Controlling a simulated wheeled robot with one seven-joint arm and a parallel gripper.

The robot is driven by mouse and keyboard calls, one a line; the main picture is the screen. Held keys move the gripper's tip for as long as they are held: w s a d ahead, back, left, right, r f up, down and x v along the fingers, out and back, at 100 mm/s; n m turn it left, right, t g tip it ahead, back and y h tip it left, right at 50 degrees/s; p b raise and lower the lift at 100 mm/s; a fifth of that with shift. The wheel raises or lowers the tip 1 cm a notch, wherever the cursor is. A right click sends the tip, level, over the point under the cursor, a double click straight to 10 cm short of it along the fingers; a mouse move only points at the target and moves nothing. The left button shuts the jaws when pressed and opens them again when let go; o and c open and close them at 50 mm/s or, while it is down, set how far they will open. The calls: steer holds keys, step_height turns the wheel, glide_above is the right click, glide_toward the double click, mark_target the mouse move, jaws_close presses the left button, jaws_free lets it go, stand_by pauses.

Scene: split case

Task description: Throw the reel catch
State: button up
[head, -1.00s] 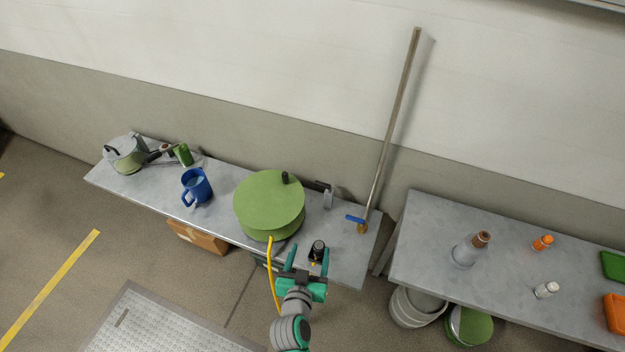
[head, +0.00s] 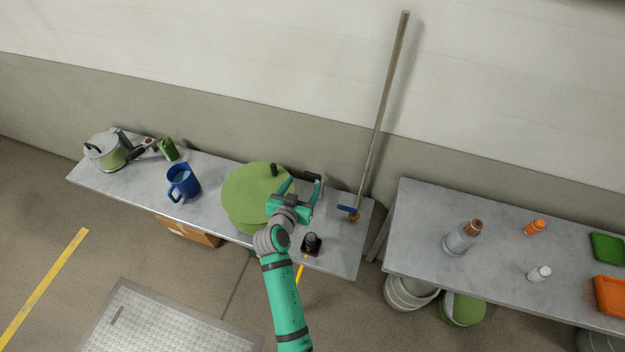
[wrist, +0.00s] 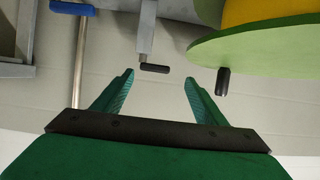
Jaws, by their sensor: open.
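The reel is a large green disc (head: 250,190) with a black crank knob, standing on the left bench. To its right is the catch, a grey upright bracket with a short black grip (head: 318,180). In the wrist view the catch (wrist: 146,30) comes in from the top and its black grip (wrist: 155,68) lies across the gap between my fingertips, apart from both. My gripper (head: 304,185) is open and empty beside the reel's right edge. The reel's green rim (wrist: 260,45) and black knob (wrist: 223,82) show right of my fingers in the wrist view.
A black knobbed fitting (head: 311,244) sits near the bench front, close to my arm. A blue jug (head: 184,183) and a pot (head: 105,152) stand left. A second bench (head: 420,235) is at right.

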mark_target(312, 176)
steer(key=shift+w+d+f, duration=0.25)
steer(key=shift+w+d, duration=0.15)
steer(key=shift+w, duration=0.2)
steer(key=shift+w+d+f, duration=0.25)
steer(key=shift+w+d, duration=0.1)
steer(key=shift+w, duration=0.25)
steer(key=shift+w+d+f, duration=0.25)
steer(key=shift+w+d, duration=0.15)
steer(key=shift+w, duration=0.2)
